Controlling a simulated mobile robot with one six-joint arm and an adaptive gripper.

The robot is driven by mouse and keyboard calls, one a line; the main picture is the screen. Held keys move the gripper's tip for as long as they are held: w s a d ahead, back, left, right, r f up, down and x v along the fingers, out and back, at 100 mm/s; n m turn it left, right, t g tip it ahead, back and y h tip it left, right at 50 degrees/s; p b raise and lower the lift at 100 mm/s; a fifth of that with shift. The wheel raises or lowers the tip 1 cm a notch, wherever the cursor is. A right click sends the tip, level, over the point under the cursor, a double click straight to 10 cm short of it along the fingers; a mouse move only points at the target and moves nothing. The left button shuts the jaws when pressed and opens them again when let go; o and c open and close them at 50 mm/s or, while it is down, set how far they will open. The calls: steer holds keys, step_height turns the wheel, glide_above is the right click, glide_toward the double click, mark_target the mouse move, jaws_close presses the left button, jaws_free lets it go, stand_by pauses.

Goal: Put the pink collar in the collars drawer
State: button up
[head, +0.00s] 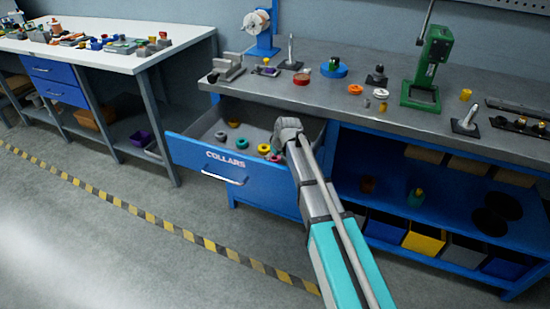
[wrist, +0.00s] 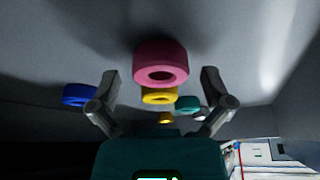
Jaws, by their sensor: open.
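The collars drawer (head: 245,180) is blue, labelled COLLARS, and stands pulled open under the grey bench. The pink collar (head: 275,158) shows inside it, just below my gripper (head: 288,132) and partly hidden by it. In the wrist view the pink collar (wrist: 160,64) lies between and a little beyond the fingertips of my gripper (wrist: 161,82). The fingers are spread, with a gap on both sides of the collar. Whether the collar rests fully on the drawer floor I cannot tell.
Other collars lie in the drawer: a blue one (wrist: 77,95), a yellow one (wrist: 159,96) and a teal one (wrist: 187,104) in the wrist view. The drawer walls surround my gripper. The bench top (head: 320,92) above holds several parts and a green press (head: 430,65).

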steer(key=p+v, duration=1.1)
steer(key=v, duration=0.1)
stand_by(0.5)
steer(key=shift+a+r, duration=0.1)
stand_by(0.6)
steer(key=s+d+f+m+g+h, duration=0.1)
steer(key=s+d+m+g+h, duration=0.2)
steer(key=s+d+m, duration=0.5)
steer(key=s+d, duration=1.1)
steer(key=s, duration=0.3)
steer(key=shift+d+f+g, duration=0.25)
steer(key=shift+d+g, duration=0.05)
steer(key=shift+s, duration=0.1)
steer(key=shift+c, duration=0.3)
